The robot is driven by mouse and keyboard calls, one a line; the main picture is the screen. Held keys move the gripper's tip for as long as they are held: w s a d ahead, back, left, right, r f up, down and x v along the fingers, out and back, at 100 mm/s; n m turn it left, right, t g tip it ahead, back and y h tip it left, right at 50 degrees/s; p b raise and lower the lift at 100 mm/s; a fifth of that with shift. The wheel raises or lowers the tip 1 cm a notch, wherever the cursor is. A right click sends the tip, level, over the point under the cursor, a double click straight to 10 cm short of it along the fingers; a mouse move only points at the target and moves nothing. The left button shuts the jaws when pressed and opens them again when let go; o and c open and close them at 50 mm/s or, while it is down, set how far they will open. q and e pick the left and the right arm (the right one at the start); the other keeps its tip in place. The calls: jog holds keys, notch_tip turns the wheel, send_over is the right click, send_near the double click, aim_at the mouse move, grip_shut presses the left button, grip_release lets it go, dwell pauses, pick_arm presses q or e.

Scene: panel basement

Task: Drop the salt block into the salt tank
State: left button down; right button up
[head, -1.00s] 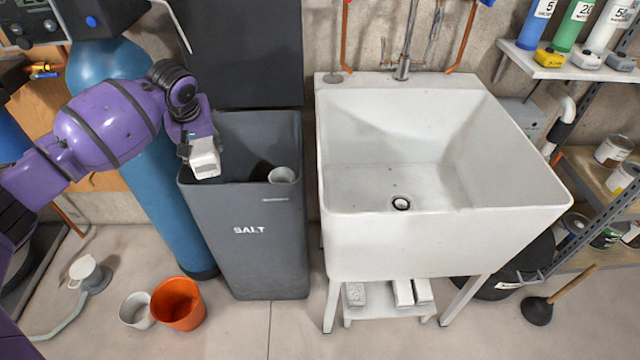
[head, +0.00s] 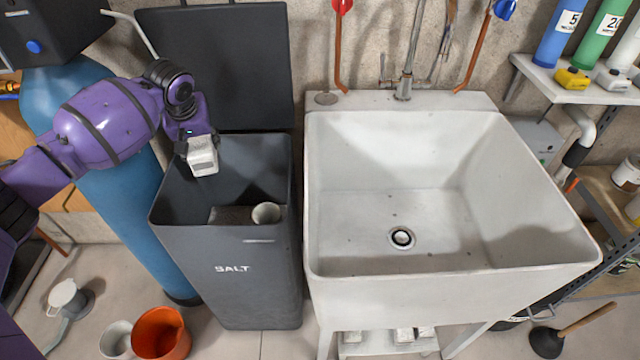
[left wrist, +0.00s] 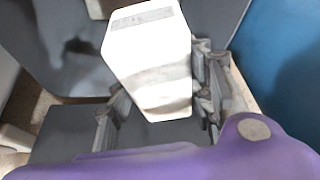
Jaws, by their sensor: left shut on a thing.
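My left gripper (head: 190,140) is shut on the white salt block (head: 203,157). The block also shows large in the left wrist view (left wrist: 152,60), between the gripper's fingers (left wrist: 160,100). The salt tank (head: 226,285) is a tall dark grey bin marked SALT, with its lid (head: 222,60) standing open behind it. The block hangs over the left back part of the tank's opening. Inside the tank a pale round tube top (head: 266,213) and a grey surface show at the front. My right gripper is not in view.
A white sink (head: 440,255) stands right of the tank, with pale blocks (head: 404,335) on a low shelf under it. A blue cylinder (head: 115,190) stands left. An orange bucket (head: 161,333) and a white pot (head: 117,340) are on the floor.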

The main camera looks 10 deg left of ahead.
pick_arm(q)
notch_tip(320, 180, down, 4)
jog(key=b, duration=0.3)
jog(key=shift+r, duration=0.15)
jog(key=shift+w+f+b, duration=0.1)
jog(key=shift+f+b, duration=0.65)
jog(key=shift+b, duration=0.35)
jog(key=shift+r, duration=0.1)
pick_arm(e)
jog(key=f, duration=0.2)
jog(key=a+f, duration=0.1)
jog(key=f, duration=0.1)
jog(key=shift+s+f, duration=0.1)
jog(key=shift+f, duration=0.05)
pick_arm(q)
jog(key=c, duration=1.2)
grip_release()
jog(key=o, duration=0.4)
jog(key=shift+o, duration=0.2)
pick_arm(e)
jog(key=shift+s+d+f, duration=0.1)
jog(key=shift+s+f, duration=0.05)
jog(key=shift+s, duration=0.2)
